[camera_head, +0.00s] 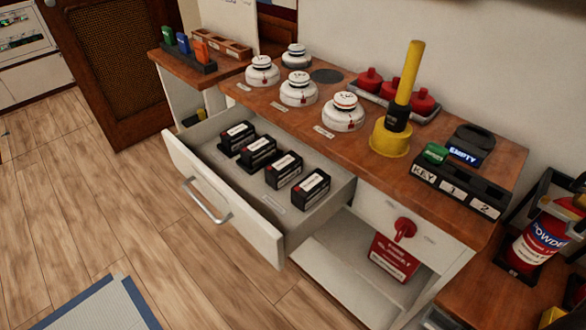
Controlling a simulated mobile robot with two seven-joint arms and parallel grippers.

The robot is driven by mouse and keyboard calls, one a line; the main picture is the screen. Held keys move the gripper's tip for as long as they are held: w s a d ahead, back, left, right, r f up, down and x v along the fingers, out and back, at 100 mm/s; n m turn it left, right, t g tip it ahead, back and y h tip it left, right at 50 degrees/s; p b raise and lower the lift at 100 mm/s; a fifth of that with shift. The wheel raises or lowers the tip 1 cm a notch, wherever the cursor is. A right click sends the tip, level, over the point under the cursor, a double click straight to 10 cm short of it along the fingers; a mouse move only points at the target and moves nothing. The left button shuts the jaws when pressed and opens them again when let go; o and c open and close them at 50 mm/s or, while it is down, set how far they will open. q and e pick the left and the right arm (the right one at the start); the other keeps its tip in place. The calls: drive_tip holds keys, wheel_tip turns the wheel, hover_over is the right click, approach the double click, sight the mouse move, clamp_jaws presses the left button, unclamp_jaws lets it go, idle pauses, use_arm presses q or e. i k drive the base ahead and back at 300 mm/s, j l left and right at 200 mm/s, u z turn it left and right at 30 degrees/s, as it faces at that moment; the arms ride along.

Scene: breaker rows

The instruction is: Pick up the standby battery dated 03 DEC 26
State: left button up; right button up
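Several small black batteries with white and red labels stand in a row inside the open drawer (225,219). They are the far-left battery (236,138), the second battery (259,152), the third battery (283,170) and the nearest battery (311,188). The dates on their labels are too small to read, so I cannot tell which one is dated 03 DEC 26. Neither of my grippers shows in the head view.
White detectors (298,88) stand on the wooden counter (262,102) above the drawer, with a yellow-handled tool (408,85) to their right. A key rack (459,188) sits at the counter's right end. A red extinguisher (537,242) stands far right. The floor (110,210) before the drawer is clear.

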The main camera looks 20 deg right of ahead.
sight(259, 150)
drive_tip(key=i+j, duration=0.8)
drive_tip(key=i+j+z, duration=0.15)
drive_tip(key=z, duration=0.25)
drive_tip(key=i+j+z, duration=0.1)
drive_tip(key=z, duration=0.3)
drive_tip(key=j+z, duration=0.3)
drive_tip(key=z, duration=0.15)
drive_tip(key=i, duration=0.05)
